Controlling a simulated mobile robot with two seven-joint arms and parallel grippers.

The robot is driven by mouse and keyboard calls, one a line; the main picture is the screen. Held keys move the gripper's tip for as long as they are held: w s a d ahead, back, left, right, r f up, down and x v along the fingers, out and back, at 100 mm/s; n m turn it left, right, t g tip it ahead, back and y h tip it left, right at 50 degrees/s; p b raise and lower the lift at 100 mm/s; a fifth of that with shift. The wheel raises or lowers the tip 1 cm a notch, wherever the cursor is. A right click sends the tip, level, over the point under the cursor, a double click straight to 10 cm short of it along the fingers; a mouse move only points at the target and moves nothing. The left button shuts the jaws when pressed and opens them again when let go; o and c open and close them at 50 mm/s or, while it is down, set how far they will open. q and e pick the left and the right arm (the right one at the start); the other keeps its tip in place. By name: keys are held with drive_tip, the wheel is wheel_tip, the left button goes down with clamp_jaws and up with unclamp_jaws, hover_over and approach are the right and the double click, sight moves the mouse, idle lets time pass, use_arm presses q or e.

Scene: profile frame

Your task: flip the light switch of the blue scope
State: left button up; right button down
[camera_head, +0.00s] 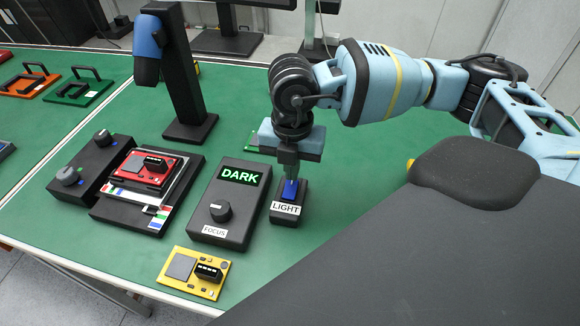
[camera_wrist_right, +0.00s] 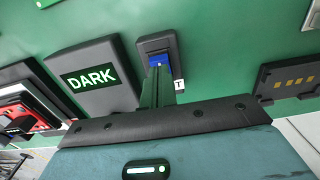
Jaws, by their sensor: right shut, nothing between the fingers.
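The light switch (camera_head: 290,189) is a blue rocker on a small black box (camera_head: 286,208) labelled LIGHT. My right gripper (camera_head: 289,179) points down and is shut, with its fingertips at the rocker; I cannot tell whether they touch it. In the right wrist view the fingers (camera_wrist_right: 158,76) end at the blue rocker (camera_wrist_right: 158,60) and partly cover the box's label. The blue scope (camera_head: 148,38) has a blue head on a black column and base. A black control box (camera_head: 229,205) beside the switch reads DARK and has a FOCUS knob. My left gripper is out of view.
A red board (camera_head: 146,170) lies on the black stage left of the control box, beside a two-knob unit (camera_head: 92,168). A yellow board (camera_head: 196,273) lies near the front edge. Orange (camera_head: 30,80) and green (camera_head: 78,88) handled trays sit at far left.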

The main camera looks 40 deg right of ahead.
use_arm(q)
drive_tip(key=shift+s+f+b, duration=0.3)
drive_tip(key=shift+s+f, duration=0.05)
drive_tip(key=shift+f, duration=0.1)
use_arm(e)
drive_tip(key=shift+f, duration=0.95)
drive_tip(key=shift+r+p, duration=1.95)
drive_tip(key=shift+r, duration=1.65)
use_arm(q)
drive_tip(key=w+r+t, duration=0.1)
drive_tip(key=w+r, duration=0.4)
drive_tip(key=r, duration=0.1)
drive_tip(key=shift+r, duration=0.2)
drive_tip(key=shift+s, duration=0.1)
use_arm(e)
drive_tip(key=shift+f, duration=0.1)
